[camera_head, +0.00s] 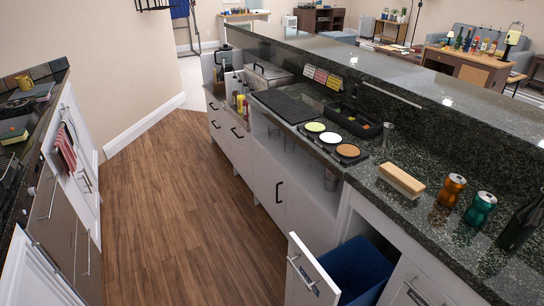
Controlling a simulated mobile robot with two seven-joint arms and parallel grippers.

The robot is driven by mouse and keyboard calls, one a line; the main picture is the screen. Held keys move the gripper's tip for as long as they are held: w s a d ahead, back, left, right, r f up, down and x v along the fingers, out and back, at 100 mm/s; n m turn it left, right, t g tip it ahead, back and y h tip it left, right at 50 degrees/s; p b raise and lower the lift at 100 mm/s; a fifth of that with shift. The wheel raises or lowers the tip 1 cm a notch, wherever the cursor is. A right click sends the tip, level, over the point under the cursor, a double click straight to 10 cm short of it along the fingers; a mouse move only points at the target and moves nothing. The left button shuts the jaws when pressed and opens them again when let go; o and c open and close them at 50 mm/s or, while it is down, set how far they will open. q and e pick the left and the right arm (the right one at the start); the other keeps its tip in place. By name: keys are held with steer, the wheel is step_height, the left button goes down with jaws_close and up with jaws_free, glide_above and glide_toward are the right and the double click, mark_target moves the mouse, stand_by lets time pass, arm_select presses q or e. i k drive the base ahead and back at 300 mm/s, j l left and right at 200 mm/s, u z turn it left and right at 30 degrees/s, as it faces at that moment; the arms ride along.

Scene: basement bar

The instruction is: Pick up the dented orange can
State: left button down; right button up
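The dented orange can (451,190) stands upright on the dark green stone counter (413,230) at the right of the head view. Its side looks pinched in. A teal can (480,208), also dented, stands just to its right and nearer. A wooden block with a pale top (401,181) lies to the left of the orange can, with a small gap between them. Neither of my grippers shows in the head view.
A raised ledge (440,105) runs behind the cans. Below the counter, a white pull-out front (312,275) stands open with a blue bin (357,268). The wooden floor (180,215) on the left is clear.

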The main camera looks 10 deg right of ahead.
mark_target(454, 185)
steer(key=z, duration=1.45)
